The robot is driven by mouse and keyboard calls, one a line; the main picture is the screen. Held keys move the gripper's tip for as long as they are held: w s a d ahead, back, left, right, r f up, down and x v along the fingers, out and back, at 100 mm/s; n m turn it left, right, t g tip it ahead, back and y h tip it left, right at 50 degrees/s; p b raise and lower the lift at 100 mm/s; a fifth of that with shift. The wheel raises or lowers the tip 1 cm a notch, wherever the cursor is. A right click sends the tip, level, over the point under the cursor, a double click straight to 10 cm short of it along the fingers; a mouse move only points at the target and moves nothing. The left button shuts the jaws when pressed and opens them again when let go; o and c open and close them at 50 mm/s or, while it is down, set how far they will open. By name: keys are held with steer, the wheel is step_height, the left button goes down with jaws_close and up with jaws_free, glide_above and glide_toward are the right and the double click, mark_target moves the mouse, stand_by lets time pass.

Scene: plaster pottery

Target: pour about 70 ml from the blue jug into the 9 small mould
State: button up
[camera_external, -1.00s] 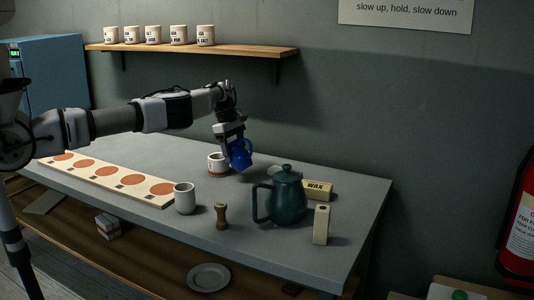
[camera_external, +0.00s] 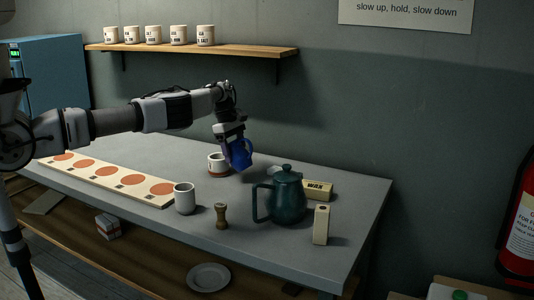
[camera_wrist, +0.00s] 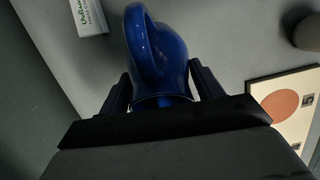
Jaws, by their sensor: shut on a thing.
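The blue jug (camera_external: 240,155) is held tilted in my gripper (camera_external: 232,143), above the table near the white cup with an orange-brown band (camera_external: 217,164). In the wrist view the blue jug (camera_wrist: 158,55) sits between the two fingers of my gripper (camera_wrist: 160,92), with its handle toward the camera. I cannot tell which vessel is the 9 small mould; no such label is readable here.
A dark green pot (camera_external: 287,197), a wax box (camera_external: 318,190), a cream block (camera_external: 321,225), a wooden tool (camera_external: 221,215) and a pale cup (camera_external: 185,198) stand nearby. A board with orange discs (camera_external: 160,189) lies at left. Labelled cups (camera_external: 205,35) stand on the shelf.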

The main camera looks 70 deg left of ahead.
mark_target(244, 151)
steer(key=shift+w+d+f+g+y, duration=0.55)
steer(key=shift+d+f+g+y, duration=0.1)
steer(key=shift+f+g+y, duration=0.05)
steer(key=shift+w+d+g+y, duration=0.55)
steer(key=shift+d+g+y, duration=0.15)
steer(key=shift+g+y, duration=0.15)
steer(key=shift+w+d+f+g+y+b, duration=0.1)
steer(key=shift+w+d+g+y+b, duration=0.35)
steer(key=shift+y, duration=0.2)
steer(key=shift+w+d+g+y+b, duration=0.3)
steer(key=shift+g+y+b, duration=0.1)
steer(key=shift+y+b, duration=0.2)
